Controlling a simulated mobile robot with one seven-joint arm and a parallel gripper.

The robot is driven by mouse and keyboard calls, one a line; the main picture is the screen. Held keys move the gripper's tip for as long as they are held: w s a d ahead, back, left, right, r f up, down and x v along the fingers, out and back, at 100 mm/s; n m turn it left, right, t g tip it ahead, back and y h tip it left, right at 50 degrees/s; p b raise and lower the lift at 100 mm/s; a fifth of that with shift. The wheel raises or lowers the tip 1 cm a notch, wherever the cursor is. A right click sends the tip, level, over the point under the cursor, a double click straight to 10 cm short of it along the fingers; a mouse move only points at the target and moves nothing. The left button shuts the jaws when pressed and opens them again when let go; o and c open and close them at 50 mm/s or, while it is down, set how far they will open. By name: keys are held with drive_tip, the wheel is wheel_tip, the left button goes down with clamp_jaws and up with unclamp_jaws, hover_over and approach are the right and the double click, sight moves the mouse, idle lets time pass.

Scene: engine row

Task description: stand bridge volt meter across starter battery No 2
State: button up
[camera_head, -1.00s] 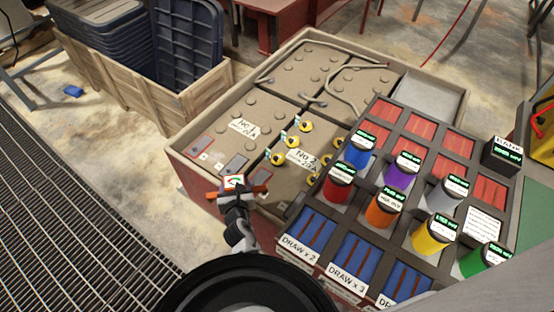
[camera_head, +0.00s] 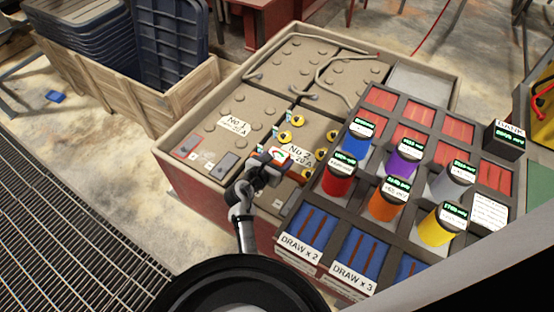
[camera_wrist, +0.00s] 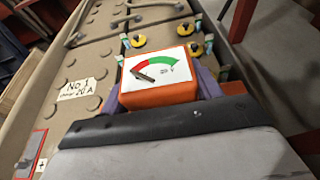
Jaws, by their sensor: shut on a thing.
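My gripper (camera_head: 260,170) is shut on the bridge volt meter (camera_head: 280,155), a small orange box with a white face and a red and green dial. In the wrist view the meter (camera_wrist: 160,77) fills the middle, its needle toward the red side. In the head view the meter is over the near part of starter battery No 2 (camera_head: 318,129), which carries a "No 2" label and several yellow caps. I cannot tell whether the meter touches the battery. My gripper hides part of the battery's near end.
Battery No 1 (camera_head: 255,107) is to the left in the same tray (camera_head: 178,160). A sloped rack (camera_head: 345,218) with several coloured cylinders stands close on the right. A wooden crate (camera_head: 175,95) with dark bins is behind left.

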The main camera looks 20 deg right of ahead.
drive_tip(key=shift+a+r+p, duration=0.1)
drive_tip(key=shift+r+p, duration=0.05)
drive_tip(key=shift+p, duration=0.35)
drive_tip(key=shift+f+b, duration=1.8)
drive_tip(key=shift+f, duration=2.05)
drive_tip(key=shift+f, duration=0.1)
drive_tip(key=o, duration=1.3)
drive_tip(key=shift+c, duration=0.2)
drive_tip(key=shift+f, duration=0.1)
drive_tip(key=shift+p+v, duration=4)
drive_tip(key=shift+v, duration=2.95)
